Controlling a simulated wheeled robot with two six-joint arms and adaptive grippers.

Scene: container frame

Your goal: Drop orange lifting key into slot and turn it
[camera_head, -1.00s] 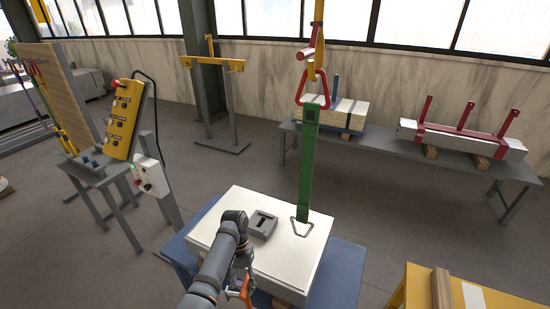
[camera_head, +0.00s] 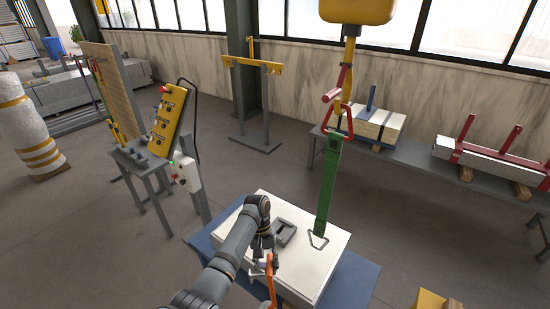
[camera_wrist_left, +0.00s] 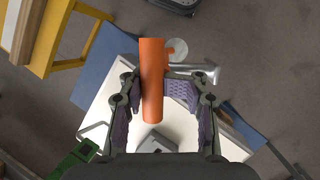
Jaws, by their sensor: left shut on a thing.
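The orange lifting key (camera_head: 271,281) is in my left gripper (camera_head: 262,264), over the near edge of the white slab (camera_head: 325,262). In the left wrist view the key's orange bar (camera_wrist_left: 152,80) lies between the fingers (camera_wrist_left: 160,92), which are shut on it, and a metal shaft runs out to the right. The grey block with a dark slot (camera_head: 286,232) lies on the slab top, just beyond the gripper and apart from the key. It also shows partly in the left wrist view (camera_wrist_left: 155,143). My right gripper is not in view.
A green strap (camera_head: 328,185) rises from a metal ring on the slab, right of the slot, to a red shackle (camera_head: 338,118) under a yellow hoist. The slab rests on a blue base (camera_head: 355,285). A yellow button pendant (camera_head: 170,120) stands at left.

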